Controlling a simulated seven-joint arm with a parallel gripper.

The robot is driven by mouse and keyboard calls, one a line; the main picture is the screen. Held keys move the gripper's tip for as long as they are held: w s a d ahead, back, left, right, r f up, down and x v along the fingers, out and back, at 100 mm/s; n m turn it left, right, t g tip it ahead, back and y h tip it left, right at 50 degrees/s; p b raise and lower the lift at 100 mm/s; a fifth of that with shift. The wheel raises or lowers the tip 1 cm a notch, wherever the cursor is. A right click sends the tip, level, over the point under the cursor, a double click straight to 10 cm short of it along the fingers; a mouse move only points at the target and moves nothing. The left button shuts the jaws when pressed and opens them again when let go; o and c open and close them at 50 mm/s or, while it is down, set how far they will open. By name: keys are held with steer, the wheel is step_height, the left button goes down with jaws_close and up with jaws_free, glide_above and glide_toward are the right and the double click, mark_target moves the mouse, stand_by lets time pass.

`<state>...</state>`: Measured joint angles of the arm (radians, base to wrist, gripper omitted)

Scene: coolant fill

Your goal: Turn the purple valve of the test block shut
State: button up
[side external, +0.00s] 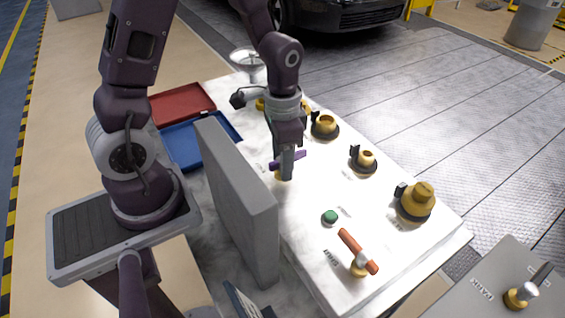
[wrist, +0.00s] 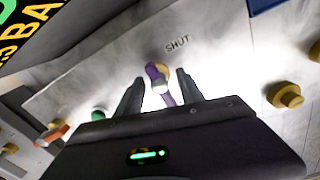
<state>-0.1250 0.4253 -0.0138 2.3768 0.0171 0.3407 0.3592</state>
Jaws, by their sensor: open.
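The purple valve (side external: 297,156) is a flat bar handle on a brass stem, standing on the white test block (side external: 310,255). In the side external view my gripper (side external: 285,176) points down over the valve and partly covers it. In the wrist view the purple handle (wrist: 153,73) lies aslant, with its near end between the two fingertips of my gripper (wrist: 160,92). The fingers are apart, one on each side, and I see no grip on the handle. A printed SHUT label (wrist: 177,44) is just beyond the handle, up and right in the wrist view.
A tall grey panel (side external: 240,205) stands close left of the valve. Red (side external: 183,103) and blue (side external: 190,140) trays lie behind it. A green button (side external: 329,217), a red-handled valve (side external: 352,243) and several brass fittings (side external: 417,200) share the block.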

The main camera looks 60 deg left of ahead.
steer(key=shift+f, duration=0.6)
jaws_close()
